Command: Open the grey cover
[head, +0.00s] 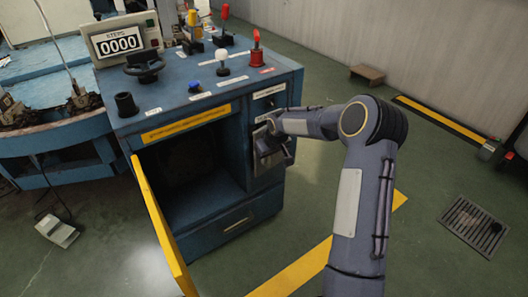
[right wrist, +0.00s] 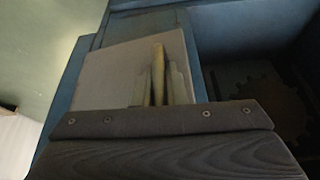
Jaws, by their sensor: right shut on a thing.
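The grey cover (right wrist: 118,72) is a flat pale panel on the narrow right-hand part of the blue cabinet's front. It fills the upper middle of the right wrist view, and in the head view my gripper and wrist hide most of it. A thin upright yellowish handle (right wrist: 158,72) stands out from it. My right gripper (head: 264,148) is at the cover, with its fingers (right wrist: 158,92) shut on the handle. The cover looks flat against the cabinet front. My left gripper is not in view.
The blue cabinet (head: 222,218) has an open compartment beside the cover, with a yellow door (head: 160,228) swung out. Its top carries a counter display (head: 120,42), a red lever (head: 256,50) and several knobs. Floor on the right is mostly clear, with a drain grate (head: 474,226).

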